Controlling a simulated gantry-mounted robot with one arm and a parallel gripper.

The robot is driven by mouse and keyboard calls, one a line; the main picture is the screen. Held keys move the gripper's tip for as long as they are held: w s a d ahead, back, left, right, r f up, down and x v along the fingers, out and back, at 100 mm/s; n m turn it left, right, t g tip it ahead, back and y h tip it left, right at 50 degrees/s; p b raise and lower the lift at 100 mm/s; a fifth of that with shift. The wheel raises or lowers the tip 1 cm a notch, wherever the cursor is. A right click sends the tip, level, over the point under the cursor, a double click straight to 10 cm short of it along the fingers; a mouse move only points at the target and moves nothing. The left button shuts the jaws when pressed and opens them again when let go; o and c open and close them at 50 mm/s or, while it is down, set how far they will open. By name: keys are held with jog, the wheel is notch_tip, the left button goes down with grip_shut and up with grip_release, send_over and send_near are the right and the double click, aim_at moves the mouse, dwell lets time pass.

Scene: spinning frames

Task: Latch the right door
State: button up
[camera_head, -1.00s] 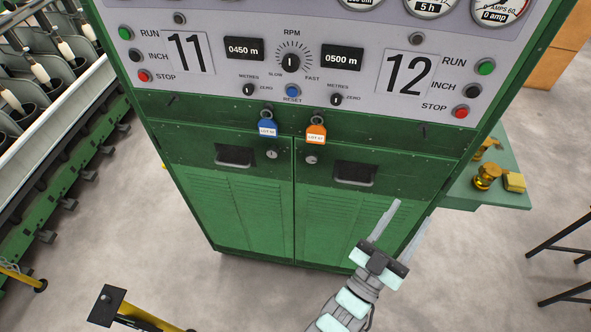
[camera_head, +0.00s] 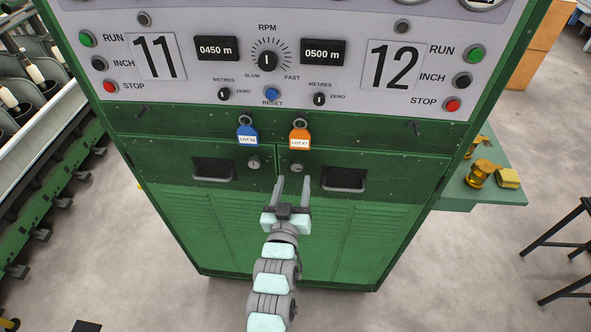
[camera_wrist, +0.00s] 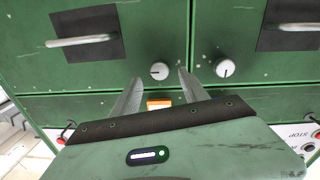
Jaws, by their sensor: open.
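The green cabinet's right door (camera_head: 375,225) and left door (camera_head: 205,235) look closed, with a narrow seam between them. The right door's round grey latch knob (camera_head: 297,168) is near its top inner corner. The wrist view is turned over, so this knob (camera_wrist: 159,71) appears left of the left door's knob (camera_wrist: 224,68). Its dark mark is tilted sideways there, while the left knob's mark is nearly vertical. My gripper (camera_head: 292,180) is open and empty, its fingertips close to the right knob. In the wrist view the knob lies between the fingertips; contact cannot be told.
A blue tag (camera_head: 247,136) and an orange tag (camera_head: 299,138) hang above the knobs. The right door's recessed handle (camera_head: 344,180) is beside the gripper. The control panel (camera_head: 350,20) is above. A side shelf (camera_head: 458,196) with brass parts stands at right.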

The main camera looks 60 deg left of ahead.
aim_at(297, 169)
jog(key=shift+x, duration=2.45)
jog(key=shift+c, duration=0.2)
grip_shut()
